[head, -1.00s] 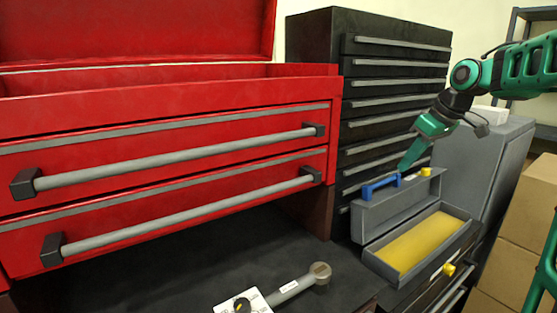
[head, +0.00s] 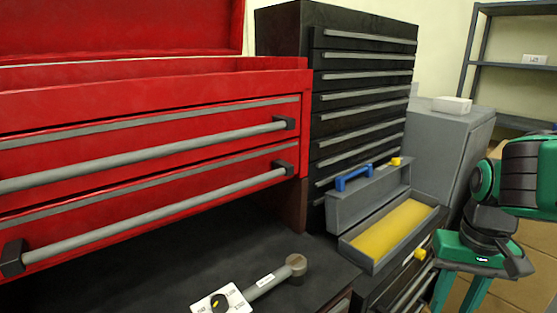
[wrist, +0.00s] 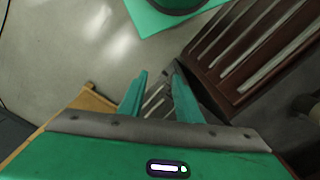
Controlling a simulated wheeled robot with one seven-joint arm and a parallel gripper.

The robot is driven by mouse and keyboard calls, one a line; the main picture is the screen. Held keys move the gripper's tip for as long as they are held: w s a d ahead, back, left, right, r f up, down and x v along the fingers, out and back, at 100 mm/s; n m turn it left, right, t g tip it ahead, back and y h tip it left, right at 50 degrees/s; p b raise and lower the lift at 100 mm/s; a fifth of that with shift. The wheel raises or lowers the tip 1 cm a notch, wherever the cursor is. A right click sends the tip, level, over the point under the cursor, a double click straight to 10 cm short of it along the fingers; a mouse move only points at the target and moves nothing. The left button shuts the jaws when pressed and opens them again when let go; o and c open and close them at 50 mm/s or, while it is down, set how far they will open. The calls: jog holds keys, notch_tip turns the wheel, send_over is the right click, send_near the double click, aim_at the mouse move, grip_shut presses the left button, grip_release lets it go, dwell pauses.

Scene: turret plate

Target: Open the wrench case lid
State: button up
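The grey wrench case (head: 371,266) sits on the dark bench at right of centre in the head view. Its lid (head: 362,203) stands up at the back, open. A blue handle (head: 353,178) and a yellow latch piece (head: 395,161) are at the lid's upper edge. Yellow lining (head: 393,228) fills the base, and another yellow latch piece (head: 420,254) is on its front. My gripper is to the right of the case, apart from it. Its two green fingers (wrist: 158,74) show spread and empty in the wrist view; their tips are outside the head view.
A wrench (head: 275,280) with a white dial card (head: 222,302) lies on the dark bench (head: 170,270). A red tool chest (head: 150,130) is at left, a black drawer cabinet (head: 350,90) behind. A grey cabinet (head: 445,130) carries a white box (head: 452,105). Floor shows below my gripper.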

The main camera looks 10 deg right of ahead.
jog(key=w+r+m+t+h, duration=0.15)
jog(key=w+r, duration=0.45)
jog(key=w, duration=0.7)
jog(key=w+r+m+t, duration=0.3)
jog(key=w+r, duration=0.3)
jog(key=w, duration=0.6)
jog(key=w+r+m+t+h, duration=0.1)
jog(key=w+r+m+t, duration=0.3)
jog(key=w, duration=0.9)
jog(key=w+f, duration=0.1)
jog(key=f, duration=0.1)
jog(key=w+d+f+g, duration=0.1)
jog(key=w+f, duration=0.1)
jog(key=f, duration=0.1)
jog(key=w+d+f+n+g, duration=0.1)
jog(key=w+f, duration=0.1)
jog(key=shift+f, duration=0.3)
grip_shut()
